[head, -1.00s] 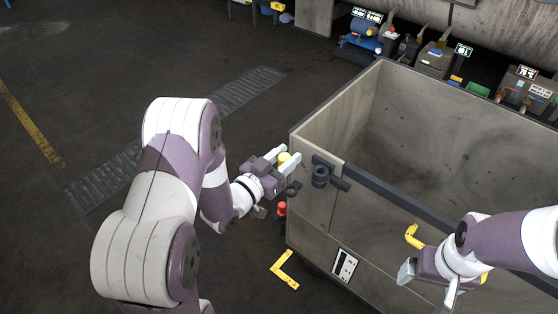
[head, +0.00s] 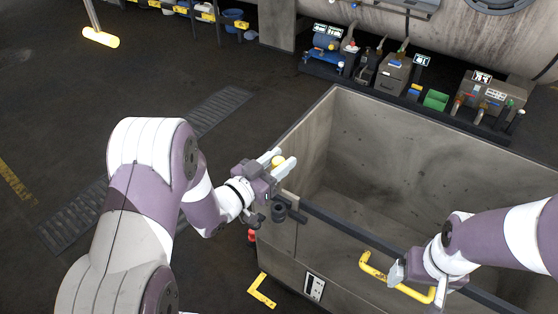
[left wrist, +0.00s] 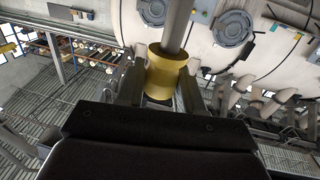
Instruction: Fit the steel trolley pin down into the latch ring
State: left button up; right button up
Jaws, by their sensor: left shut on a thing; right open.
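My left gripper (head: 277,165) is shut on the yellow grip of the trolley pin (head: 277,161), just above the trolley's near left corner. In the left wrist view the yellow grip (left wrist: 167,72) sits between the fingers, with the grey steel shaft (left wrist: 178,25) extending from it. In the head view the shaft is hidden. The black latch ring (head: 279,212) is on the trolley's corner, below the gripper in the picture and apart from the yellow grip. My right gripper (head: 418,282) is open at the yellow trolley handle (head: 375,272); I cannot tell whether it touches it.
The grey trolley (head: 320,240) is open-topped and empty, with a dark rail along its near edge. A red knob (head: 252,236) is beside its corner.

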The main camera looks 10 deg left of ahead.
pick_arm(q)
notch_tip(320, 180, down, 12)
jog(key=b, duration=1)
dwell(0.4)
jog(key=o, duration=1.2)
jog(key=shift+c, duration=0.2)
jog(key=shift+a, duration=0.1)
jog(key=v, duration=1.2)
jog(key=shift+s, duration=0.3)
jog(key=shift+a+r, duration=0.1)
